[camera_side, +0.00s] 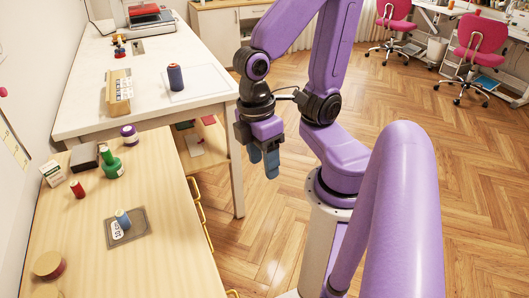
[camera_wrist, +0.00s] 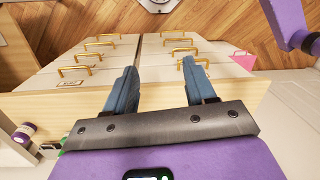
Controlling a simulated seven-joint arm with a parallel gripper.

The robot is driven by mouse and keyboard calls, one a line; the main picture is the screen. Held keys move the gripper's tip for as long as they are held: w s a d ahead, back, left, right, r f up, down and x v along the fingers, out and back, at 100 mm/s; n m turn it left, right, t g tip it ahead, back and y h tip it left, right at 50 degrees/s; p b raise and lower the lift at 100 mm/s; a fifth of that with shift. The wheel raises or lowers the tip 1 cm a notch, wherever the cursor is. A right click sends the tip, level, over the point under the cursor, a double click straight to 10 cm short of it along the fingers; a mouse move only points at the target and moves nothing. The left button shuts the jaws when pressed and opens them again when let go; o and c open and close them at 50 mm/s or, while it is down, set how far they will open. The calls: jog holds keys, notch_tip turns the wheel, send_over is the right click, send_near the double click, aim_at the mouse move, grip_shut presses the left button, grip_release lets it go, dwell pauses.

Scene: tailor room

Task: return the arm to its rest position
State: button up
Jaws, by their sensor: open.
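My gripper (camera_side: 264,163) hangs in the air past the edge of the wooden table, over the gap above the floor, with its fingers pointing down in the side view. In the wrist view my gripper (camera_wrist: 157,90) shows two blue-grey fingers spread wide apart with nothing between them. Beyond the fingers are drawer fronts with yellow handles. The arm is folded, with the gripper close to my base column.
The wooden table (camera_side: 160,255) holds a blue spool (camera_side: 122,219) on a grey mat (camera_side: 141,236), a green bottle (camera_side: 110,162) and a red spool (camera_side: 77,189). A white table (camera_side: 200,55) bears a dark blue spool (camera_side: 175,77). Pink chairs (camera_side: 482,42) stand far right; floor between is clear.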

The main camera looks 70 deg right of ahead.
jog(key=shift+s+d+r+n+t, duration=0.1)
jog(key=shift+d+r+n+t, duration=0.1)
jog(key=shift+r+n+t, duration=0.45)
jog(key=shift+f+n, duration=0.15)
jog(key=shift+n, duration=0.1)
